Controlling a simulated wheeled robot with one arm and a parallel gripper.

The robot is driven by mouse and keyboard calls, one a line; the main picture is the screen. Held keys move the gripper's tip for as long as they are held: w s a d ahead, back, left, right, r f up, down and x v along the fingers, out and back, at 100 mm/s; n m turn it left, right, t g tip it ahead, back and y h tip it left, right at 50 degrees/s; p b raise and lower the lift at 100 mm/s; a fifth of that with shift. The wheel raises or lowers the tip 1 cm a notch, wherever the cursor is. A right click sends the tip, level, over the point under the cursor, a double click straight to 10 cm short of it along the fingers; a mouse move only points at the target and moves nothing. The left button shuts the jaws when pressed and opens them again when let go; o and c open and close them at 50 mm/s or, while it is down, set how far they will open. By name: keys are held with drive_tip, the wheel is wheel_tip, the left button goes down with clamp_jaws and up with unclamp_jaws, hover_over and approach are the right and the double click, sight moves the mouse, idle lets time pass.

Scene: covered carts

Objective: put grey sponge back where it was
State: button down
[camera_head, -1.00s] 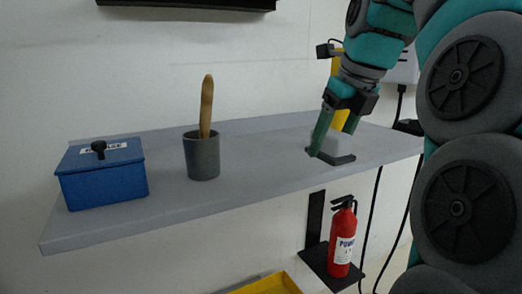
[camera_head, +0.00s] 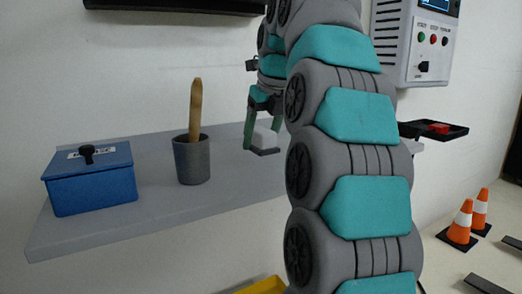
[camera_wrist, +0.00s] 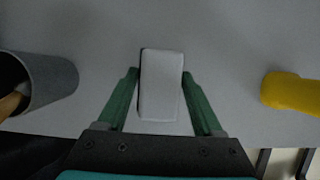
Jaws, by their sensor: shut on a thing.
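The grey sponge is a pale grey block (camera_head: 265,136) at the right part of the shelf, right of the grey pot. It also shows in the wrist view (camera_wrist: 162,85), between my green fingers. My gripper (camera_wrist: 160,73) is shut on the sponge, with one finger along each long side. In the head view my gripper (camera_head: 262,140) points down over the shelf, and a dark strip shows under the sponge. I cannot tell whether the sponge touches the shelf. My arm hides the shelf's right part there.
The grey shelf (camera_head: 110,226) carries a blue lidded box (camera_head: 92,188) at left and a grey pot (camera_head: 192,162) holding a wooden-handled tool (camera_head: 196,108). In the wrist view a yellow object (camera_wrist: 291,92) lies right of the sponge. Bare shelf separates pot and sponge.

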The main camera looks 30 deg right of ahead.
sight(261, 149)
drive_tip(key=shift+f, duration=1.45)
drive_tip(key=shift+f, duration=0.1)
drive_tip(key=shift+c, duration=0.2)
unclamp_jaws()
